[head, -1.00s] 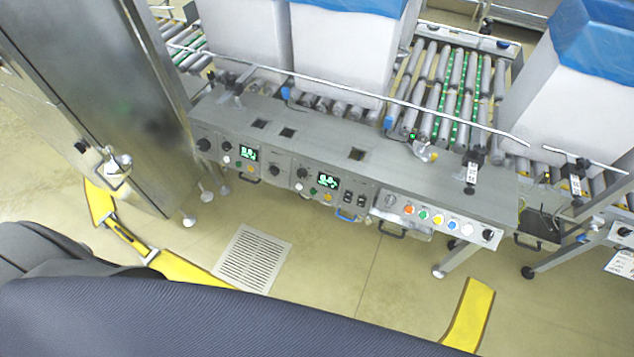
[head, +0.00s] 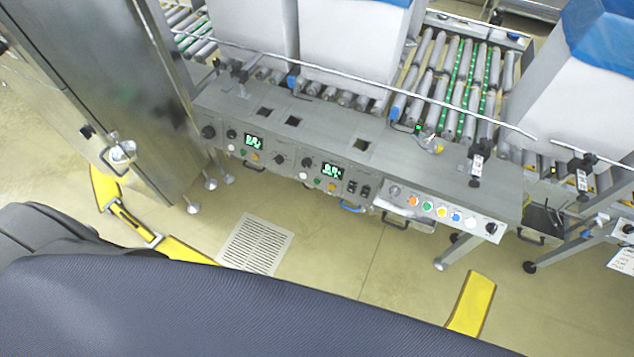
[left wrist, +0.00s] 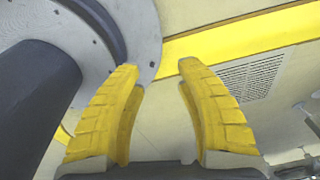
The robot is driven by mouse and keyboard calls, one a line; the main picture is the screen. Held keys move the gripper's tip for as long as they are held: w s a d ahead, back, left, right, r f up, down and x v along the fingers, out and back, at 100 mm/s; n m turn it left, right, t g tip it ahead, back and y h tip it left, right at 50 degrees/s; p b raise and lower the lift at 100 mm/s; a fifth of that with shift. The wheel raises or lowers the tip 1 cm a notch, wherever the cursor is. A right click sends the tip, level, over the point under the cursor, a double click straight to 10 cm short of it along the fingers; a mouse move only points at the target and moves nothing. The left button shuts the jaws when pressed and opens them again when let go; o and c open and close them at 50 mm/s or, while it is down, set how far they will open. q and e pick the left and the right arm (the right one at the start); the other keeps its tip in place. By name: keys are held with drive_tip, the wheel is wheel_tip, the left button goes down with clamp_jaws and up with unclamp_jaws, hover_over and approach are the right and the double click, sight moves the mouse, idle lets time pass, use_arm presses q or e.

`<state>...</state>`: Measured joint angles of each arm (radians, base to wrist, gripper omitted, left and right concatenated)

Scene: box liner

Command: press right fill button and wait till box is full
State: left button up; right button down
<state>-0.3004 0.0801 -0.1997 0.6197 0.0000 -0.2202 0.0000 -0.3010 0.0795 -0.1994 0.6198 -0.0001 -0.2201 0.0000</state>
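The control panel (head: 400,172) runs along the front of the conveyor in the head view. Its right section carries a row of coloured buttons, including orange, green (head: 428,206), yellow and blue (head: 456,216). Two further sections have green digital displays (head: 332,170) with small knobs and buttons. White boxes (head: 350,45) stand on the conveyor behind the panel, and a box with blue liner (head: 600,40) stands at right. My left gripper (left wrist: 160,80) shows in the left wrist view, its yellow fingers apart and empty above the floor.
A steel cabinet (head: 110,70) stands at left. Yellow floor rails (head: 180,252) and a yellow piece (head: 470,303) lie before the panel. A floor grate (head: 256,245) also shows in the left wrist view (left wrist: 250,78). A thin metal rail (head: 380,86) runs above the panel.

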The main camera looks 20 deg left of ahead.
use_arm(q)
clamp_jaws()
